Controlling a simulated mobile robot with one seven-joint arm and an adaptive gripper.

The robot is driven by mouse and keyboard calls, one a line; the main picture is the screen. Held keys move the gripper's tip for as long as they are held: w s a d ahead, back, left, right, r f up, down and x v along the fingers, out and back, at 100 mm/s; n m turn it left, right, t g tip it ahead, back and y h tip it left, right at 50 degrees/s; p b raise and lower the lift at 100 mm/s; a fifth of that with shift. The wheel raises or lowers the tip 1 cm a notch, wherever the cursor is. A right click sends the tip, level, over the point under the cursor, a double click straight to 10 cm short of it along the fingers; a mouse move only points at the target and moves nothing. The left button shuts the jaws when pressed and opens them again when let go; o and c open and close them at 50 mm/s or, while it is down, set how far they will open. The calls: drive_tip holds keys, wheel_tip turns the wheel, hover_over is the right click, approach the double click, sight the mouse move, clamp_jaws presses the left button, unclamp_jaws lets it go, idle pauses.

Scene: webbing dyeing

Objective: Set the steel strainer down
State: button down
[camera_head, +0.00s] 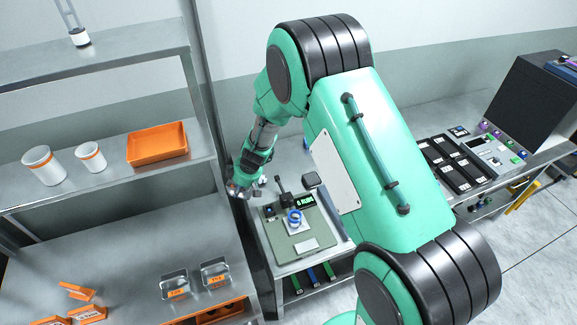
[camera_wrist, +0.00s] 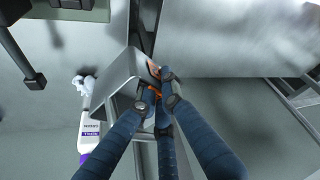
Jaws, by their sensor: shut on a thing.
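My gripper (camera_head: 238,188) is at the left end of the bench in the head view, near the edge of the steel shelf unit. In the wrist view its blue-grey fingers (camera_wrist: 162,98) are closed together on the steel strainer.
A device with a green-grey plate (camera_head: 310,246) and display stands right of my gripper. The shelf unit (camera_head: 120,232) at left holds two white cups, an orange tray (camera_head: 157,144) and small steel bins. A white bottle with a purple label (camera_wrist: 90,128) shows in the wrist view.

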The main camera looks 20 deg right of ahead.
drive_tip(key=w+d+r+m+h+b, duration=0.1)
drive_tip(key=w+d+m+b, duration=0.1)
drive_tip(key=w+d, duration=0.6)
drive_tip(key=w+d+r+m+t+h+b, duration=0.1)
drive_tip(key=w+d+m+b, duration=0.2)
drive_tip(key=w+d, duration=0.5)
drive_tip(key=d+m, duration=0.1)
drive_tip(key=d, duration=0.7)
drive_tip(key=shift+d, duration=0.15)
drive_tip(key=shift+w, duration=0.1)
drive_tip(key=shift+f+b, duration=0.4)
drive_tip(key=shift+f, duration=2.65)
drive_tip(key=shift+f, duration=1.9)
drive_tip(key=shift+f+b, duration=0.2)
drive_tip(key=shift+b, duration=0.15)
drive_tip(key=c, duration=1.9)
unclamp_jaws()
